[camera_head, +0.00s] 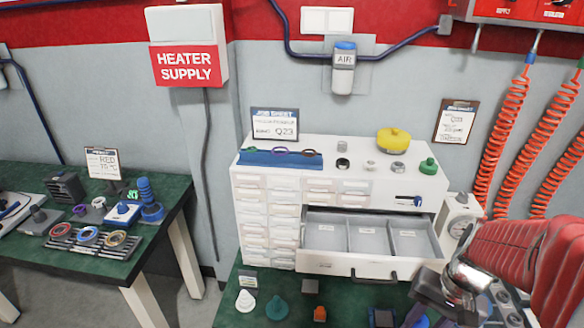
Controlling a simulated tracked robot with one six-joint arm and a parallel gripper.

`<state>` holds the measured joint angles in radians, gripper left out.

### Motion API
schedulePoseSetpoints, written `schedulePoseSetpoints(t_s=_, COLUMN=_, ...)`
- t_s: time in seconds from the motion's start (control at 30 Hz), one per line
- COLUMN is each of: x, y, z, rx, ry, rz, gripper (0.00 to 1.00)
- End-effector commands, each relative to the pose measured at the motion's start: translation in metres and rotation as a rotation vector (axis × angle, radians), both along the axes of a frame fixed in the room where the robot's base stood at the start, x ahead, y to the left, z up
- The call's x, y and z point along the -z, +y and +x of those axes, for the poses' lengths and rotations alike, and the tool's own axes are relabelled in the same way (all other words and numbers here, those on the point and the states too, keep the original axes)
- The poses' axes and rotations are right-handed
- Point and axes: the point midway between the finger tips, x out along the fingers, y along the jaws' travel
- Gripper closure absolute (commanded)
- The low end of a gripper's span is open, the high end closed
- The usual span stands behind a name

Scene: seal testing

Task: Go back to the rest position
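My arm reaches in from the right edge of the head view, with its red ribbed sleeve and a shiny metal wrist. My gripper (447,300) is at the lower right, over the green bench and just right of the open drawer's front. Its fingers are hard to make out against the dark parts behind, so I cannot tell whether they are open or shut, or hold anything. A white cabinet (262,210) stands on the bench. Its wide drawer (345,262) is pulled out, and its several compartments look empty apart from small labels.
On the cabinet top are a yellow round part (393,141), a green part (428,166), small rings and a blue holder (280,158). Small parts lie on the bench before the drawer. A gauge (459,226) stands beside the cabinet. Red coiled hoses (505,140) hang at right.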

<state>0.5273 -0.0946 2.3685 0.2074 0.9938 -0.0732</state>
Motion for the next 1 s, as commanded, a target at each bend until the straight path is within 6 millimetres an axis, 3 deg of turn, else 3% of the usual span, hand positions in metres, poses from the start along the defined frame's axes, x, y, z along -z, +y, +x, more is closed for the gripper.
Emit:
schedulePoseSetpoints(t_s=0.57, x=-0.076, y=0.046, z=0.003, rx=-0.276, ry=-0.278, rz=-0.280, gripper=0.71)
schedulePoseSetpoints(t_s=1.0, x=-0.135, y=0.104, z=-0.007, rx=-0.478, ry=-0.521, rz=-0.344, gripper=0.71)
